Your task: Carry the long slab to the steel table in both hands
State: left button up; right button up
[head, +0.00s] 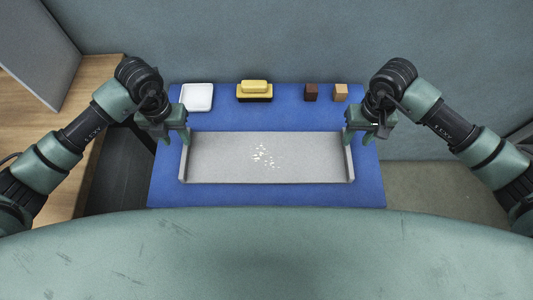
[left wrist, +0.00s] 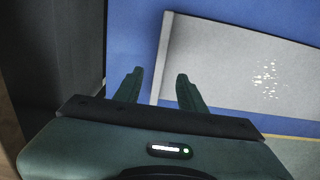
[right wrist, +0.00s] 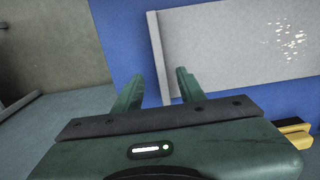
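The long grey slab (head: 225,158) lies flat on a blue table (head: 166,187), with a raised lip at each short end and a cluster of pale flecks at its middle. My left gripper (head: 178,137) is over the slab's left end and my right gripper (head: 357,136) is over its right end. In the left wrist view the fingers (left wrist: 158,88) are spread, near the slab's end lip (left wrist: 161,58). In the right wrist view the fingers (right wrist: 156,88) are spread, near the other lip (right wrist: 156,55). Contact with the slab cannot be made out. No steel table is identifiable.
Along the table's back edge stand a white square dish (head: 197,97), a yellow and black block (head: 254,91), a dark brown cube (head: 310,92) and a tan cube (head: 340,92). A wooden surface (head: 40,120) is at the left. Bare floor (head: 435,190) shows at the right.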

aim_at(184, 150)
pick_arm(q)
notch_tip(184, 150, down, 7)
jog(key=shift+f, duration=0.2)
pick_arm(e)
notch_tip(184, 150, down, 8)
jog(key=shift+r, duration=0.25)
pick_arm(q)
jog(key=shift+c, duration=0.3)
pick_arm(e)
jog(key=shift+c, duration=0.3)
pick_arm(q)
grip_shut()
pick_arm(e)
grip_shut()
pick_arm(q)
jog(key=shift+w, duration=0.1)
jog(key=shift+w+r, duration=0.15)
jog(key=shift+r, duration=0.05)
pick_arm(e)
jog(key=shift+w+r, duration=0.2)
